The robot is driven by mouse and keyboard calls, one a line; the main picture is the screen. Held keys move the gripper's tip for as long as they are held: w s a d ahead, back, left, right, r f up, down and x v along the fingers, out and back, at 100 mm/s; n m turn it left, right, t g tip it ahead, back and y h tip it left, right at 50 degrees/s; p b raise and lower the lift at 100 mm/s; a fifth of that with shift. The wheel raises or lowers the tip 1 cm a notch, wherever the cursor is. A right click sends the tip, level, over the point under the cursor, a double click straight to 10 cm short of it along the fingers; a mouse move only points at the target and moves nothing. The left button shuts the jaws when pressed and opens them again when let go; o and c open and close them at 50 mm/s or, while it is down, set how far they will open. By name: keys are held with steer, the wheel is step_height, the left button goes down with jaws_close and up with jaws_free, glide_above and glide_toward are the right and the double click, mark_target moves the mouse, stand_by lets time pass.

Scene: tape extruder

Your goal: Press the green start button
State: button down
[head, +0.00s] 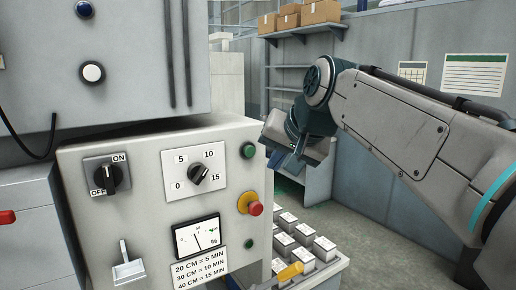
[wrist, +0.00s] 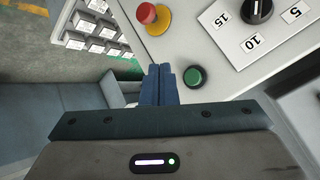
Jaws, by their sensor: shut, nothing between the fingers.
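The green button (head: 248,151) is on the front of the pale control box, at its upper right, right of the numbered dial. It also shows in the wrist view (wrist: 194,77), just right of my fingertips. My gripper (head: 280,162) is to the right of the button in the head view, tilted down beside the box edge. In the wrist view my gripper (wrist: 160,72) has its blue fingers together and empty. A clear gap shows between the fingers and the button in that view. Their depth from the panel is hard to tell.
A red knob on a yellow base (head: 252,205) sits below the button, with a smaller green round part (head: 249,244) lower down. The dial (head: 198,174), ON/OFF switch (head: 106,178) and meter (head: 197,236) are left. A tray of white-topped blocks (head: 300,240) stands right of the box.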

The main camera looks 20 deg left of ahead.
mark_target(252, 157)
steer(key=shift+w+a+p, duration=0.7)
steer(key=shift+w+a, duration=0.25)
steer(key=shift+a, duration=0.15)
steer(key=shift+w+a+p, duration=0.7)
steer(key=shift+w+a, duration=0.2)
steer(key=shift+a, duration=0.2)
steer(key=shift+w+a, duration=0.1)
stand_by(0.4)
steer(key=shift+w+a+p, duration=0.2)
steer(key=shift+p, duration=0.1)
steer(key=shift+w+a+p, duration=0.3)
steer(key=shift+a+p, duration=0.1)
stand_by(0.8)
steer(key=shift+d, duration=0.1)
steer(key=shift+s+d+b, duration=0.55)
steer(key=shift+s+d, duration=0.05)
